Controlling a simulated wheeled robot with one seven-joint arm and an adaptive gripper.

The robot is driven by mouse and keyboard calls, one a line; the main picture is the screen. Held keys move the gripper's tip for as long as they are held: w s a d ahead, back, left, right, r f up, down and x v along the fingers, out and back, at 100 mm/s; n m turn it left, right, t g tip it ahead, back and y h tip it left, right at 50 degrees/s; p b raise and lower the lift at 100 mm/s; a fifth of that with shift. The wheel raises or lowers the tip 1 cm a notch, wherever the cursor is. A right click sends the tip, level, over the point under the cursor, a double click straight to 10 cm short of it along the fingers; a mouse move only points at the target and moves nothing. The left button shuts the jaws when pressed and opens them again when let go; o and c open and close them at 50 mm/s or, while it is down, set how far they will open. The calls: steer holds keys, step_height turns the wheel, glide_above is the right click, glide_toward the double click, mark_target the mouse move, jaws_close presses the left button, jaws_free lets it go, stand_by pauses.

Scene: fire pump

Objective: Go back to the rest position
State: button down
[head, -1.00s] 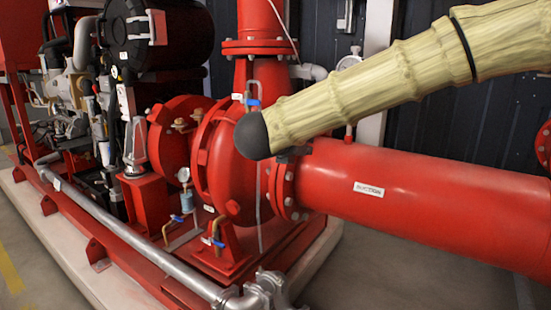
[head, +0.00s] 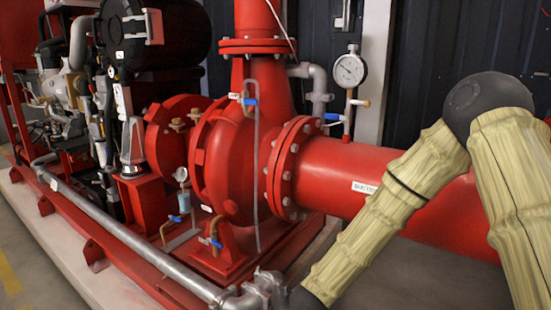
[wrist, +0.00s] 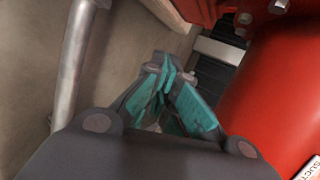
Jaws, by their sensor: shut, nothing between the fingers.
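My gripper (wrist: 168,72) shows in the wrist view, with dark links and teal finger pads drawn together at the tips. It is shut and empty. The large red suction pipe (wrist: 282,95) is to its right and a grey metal pipe (wrist: 70,65) to its left, both apart from it. In the head view my arm is folded at the right, in front of the red suction pipe (head: 325,165). The gripper itself is out of the head view, below the bottom edge.
The red pump housing (head: 228,150) stands mid-view with small blue-handled valves. A pressure gauge (head: 349,70) rises behind the suction pipe. The grey pipe (head: 130,245) runs along the front of the skid. Bare floor (head: 420,280) shows at the lower right.

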steer(key=s+d+f+n+g+y, duration=0.1)
steer(key=s+d+f+n+g, duration=0.15)
steer(key=s+f+n, duration=0.6)
steer(key=s+d+f+n+g+y, duration=0.1)
steer(key=s+d+f+n+g, duration=0.2)
steer(key=s+f, duration=0.95)
steer(key=s+d+f+n+g, duration=0.2)
steer(key=s+f+n, duration=0.1)
steer(key=s, duration=0.4)
steer(key=s+d+f+n+g, duration=0.1)
steer(key=s+f+n, duration=0.15)
steer(key=s, duration=0.45)
steer(key=s+d+f+n+g, duration=0.2)
steer(key=s+n, duration=0.2)
steer(key=s, duration=0.3)
step_height(320, 180, up, 33)
steer(key=s+p, duration=0.1)
steer(key=p, duration=3.2)
steer(key=shift+d+r+y, duration=0.15)
steer(key=shift+y, duration=0.25)
